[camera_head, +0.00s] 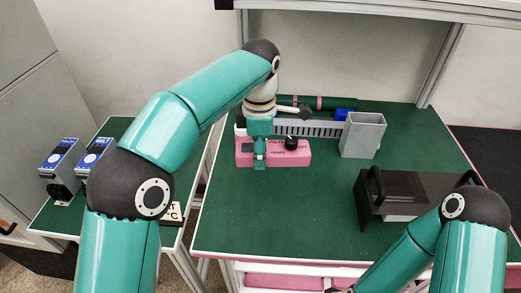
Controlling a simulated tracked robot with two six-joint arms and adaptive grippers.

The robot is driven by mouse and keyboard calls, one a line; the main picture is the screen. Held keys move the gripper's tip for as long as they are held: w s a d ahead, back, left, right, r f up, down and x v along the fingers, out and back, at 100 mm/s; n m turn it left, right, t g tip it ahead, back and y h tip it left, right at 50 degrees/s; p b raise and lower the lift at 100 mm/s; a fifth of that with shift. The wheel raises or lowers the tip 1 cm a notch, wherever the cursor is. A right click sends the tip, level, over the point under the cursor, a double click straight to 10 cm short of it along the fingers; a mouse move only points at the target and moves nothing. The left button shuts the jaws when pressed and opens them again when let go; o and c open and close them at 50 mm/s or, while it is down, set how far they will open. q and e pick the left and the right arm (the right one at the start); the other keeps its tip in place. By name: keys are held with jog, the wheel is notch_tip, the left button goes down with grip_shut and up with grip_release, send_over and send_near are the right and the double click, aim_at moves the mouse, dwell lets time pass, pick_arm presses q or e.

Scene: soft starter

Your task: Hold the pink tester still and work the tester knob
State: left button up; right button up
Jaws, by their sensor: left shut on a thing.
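The pink tester (297,157) lies on the green table top, left of the middle, with a black tester knob (291,142) standing on its top right part. My left gripper (260,160) reaches down onto the left part of the tester and is shut on it. The gripper hides some of the tester's top and front. The knob is clear of the left gripper, just to its right.
A grey open box (362,136) stands right of the tester. A black case with handles (412,187) stands at the right. A grey slotted duct (318,128) and a blue piece (342,115) lie behind. Blue-grey units (62,158) stand on the left side table. The front middle of the table is clear.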

aim_at(260, 206)
pick_arm(q)
jog(key=shift+f+b, duration=6.75)
jog(key=shift+f, duration=3.2)
